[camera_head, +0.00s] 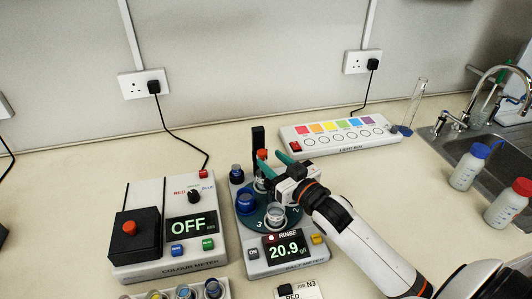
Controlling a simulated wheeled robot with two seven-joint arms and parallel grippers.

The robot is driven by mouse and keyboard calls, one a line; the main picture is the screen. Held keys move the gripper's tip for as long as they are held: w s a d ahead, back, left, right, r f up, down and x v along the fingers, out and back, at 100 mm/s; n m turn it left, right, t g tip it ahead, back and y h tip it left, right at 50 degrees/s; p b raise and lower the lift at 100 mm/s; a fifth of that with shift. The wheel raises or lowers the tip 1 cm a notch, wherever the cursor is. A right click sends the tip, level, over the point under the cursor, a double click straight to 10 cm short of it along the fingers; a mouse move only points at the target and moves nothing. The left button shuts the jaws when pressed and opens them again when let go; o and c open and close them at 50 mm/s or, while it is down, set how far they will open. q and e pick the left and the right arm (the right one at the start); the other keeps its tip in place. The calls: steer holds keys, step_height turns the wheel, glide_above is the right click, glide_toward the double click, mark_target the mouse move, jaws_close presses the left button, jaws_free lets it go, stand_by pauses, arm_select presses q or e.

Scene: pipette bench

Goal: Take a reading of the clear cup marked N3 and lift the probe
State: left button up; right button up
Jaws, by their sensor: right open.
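The salt meter (287,262) stands at the middle of the bench with a lit display of 20.9 and the word RINSE. Its dark turntable (258,222) bears position numbers, a blue cup (246,203) and a clear cup (276,216) at the front. Another clear cup shows partly at the back, below the red-topped probe (262,154) by a black post (258,137). I cannot read N3 on any cup. My right gripper (269,158) is open, its teal fingers close to the probe; contact is unclear. My left gripper is out of view.
A colour meter (158,255) reading OFF stands left. A card (299,291) reading JOB N3 RED lies in front. A light box (340,147) is behind right. Several vials are at the front edge. Bottles and a sink are far right. My right arm covers the bench right of the meter.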

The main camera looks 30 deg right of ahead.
mark_target(265, 155)
steer(key=shift+w+a, duration=0.15)
steer(key=shift+w, duration=0.7)
steer(key=shift+w+a, duration=0.1)
steer(key=shift+w, duration=0.75)
jaws_close()
